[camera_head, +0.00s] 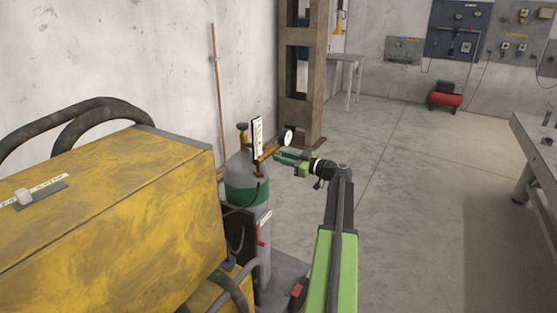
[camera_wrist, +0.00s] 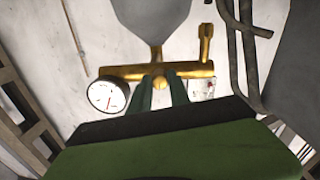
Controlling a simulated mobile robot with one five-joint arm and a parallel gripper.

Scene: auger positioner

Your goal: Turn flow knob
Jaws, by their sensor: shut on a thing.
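The gas regulator has a brass body (camera_head: 267,153) on top of a grey and green gas cylinder (camera_head: 246,185). A round white gauge (camera_head: 286,138) sits at its right end in the head view and at the left in the wrist view (camera_wrist: 107,95). The brass flow knob (camera_wrist: 160,83) shows in the middle of the brass bar in the wrist view. My gripper (camera_head: 277,157) reaches the regulator from the right. Its two green fingers (camera_wrist: 161,93) are shut on the flow knob, one on each side. In the head view the fingers hide the knob.
A yellow machine (camera_head: 110,200) with thick black hoses fills the left foreground, close beside the cylinder. A rusty steel column (camera_head: 301,75) stands behind. A workbench (camera_head: 540,145) is at the right edge. The concrete floor between is clear.

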